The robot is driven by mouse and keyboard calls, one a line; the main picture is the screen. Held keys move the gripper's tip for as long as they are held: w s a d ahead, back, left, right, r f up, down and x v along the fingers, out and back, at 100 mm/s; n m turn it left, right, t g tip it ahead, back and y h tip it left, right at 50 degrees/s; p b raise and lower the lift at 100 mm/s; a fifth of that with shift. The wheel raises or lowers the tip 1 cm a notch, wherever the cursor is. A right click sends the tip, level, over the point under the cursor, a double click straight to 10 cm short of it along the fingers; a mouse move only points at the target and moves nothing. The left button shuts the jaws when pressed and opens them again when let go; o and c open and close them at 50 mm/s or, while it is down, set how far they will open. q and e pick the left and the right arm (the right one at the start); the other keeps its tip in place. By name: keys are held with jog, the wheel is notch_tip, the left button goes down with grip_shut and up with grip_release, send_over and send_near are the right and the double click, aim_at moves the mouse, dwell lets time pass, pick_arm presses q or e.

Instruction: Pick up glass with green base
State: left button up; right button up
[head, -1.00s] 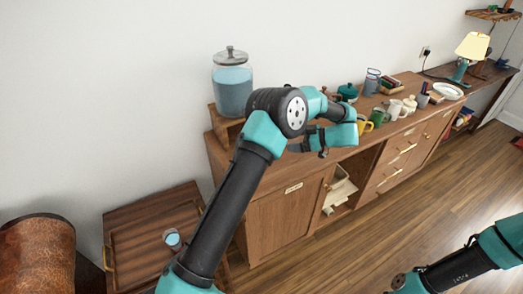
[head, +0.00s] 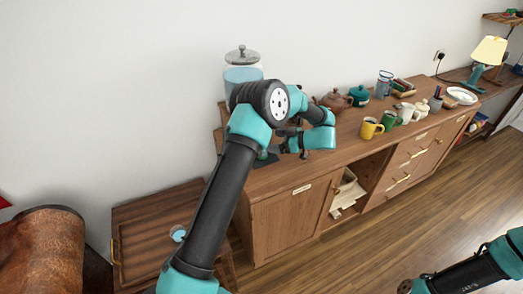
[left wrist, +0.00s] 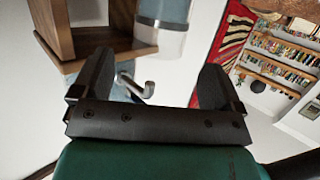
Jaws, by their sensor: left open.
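No glass with a clearly green base can be made out. A small green patch (head: 266,159) shows on the cabinet top beside my left gripper; I cannot tell what it belongs to. A clear glass (head: 384,82) with a bluish tint stands farther right on the cabinet. A small glass with a blue top (head: 178,233) sits on the low side table, partly hidden by my left arm. My left gripper (head: 281,143) is over the cabinet's left end, in front of the drink dispenser. In the left wrist view its fingers (left wrist: 157,70) are apart, with a metal tap (left wrist: 137,87) showing between them.
The lidded dispenser (head: 243,72) stands on a wooden stand at the cabinet's left end. A brown teapot (head: 335,101), teal pot (head: 359,95), yellow mug (head: 371,128) and green mug (head: 389,119) stand rightward. My right arm is at the lower right, its gripper out of view.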

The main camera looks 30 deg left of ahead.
pick_arm(q)
jog(key=shift+s+a+f, duration=0.15)
jog(key=shift+a+f, duration=0.05)
jog(key=shift+a, duration=0.5)
jog(key=shift+x, duration=2.65)
jog(key=shift+r, duration=0.1)
jog(key=c, duration=1.6)
jog(key=shift+c, duration=0.2)
jog(key=shift+r, duration=0.15)
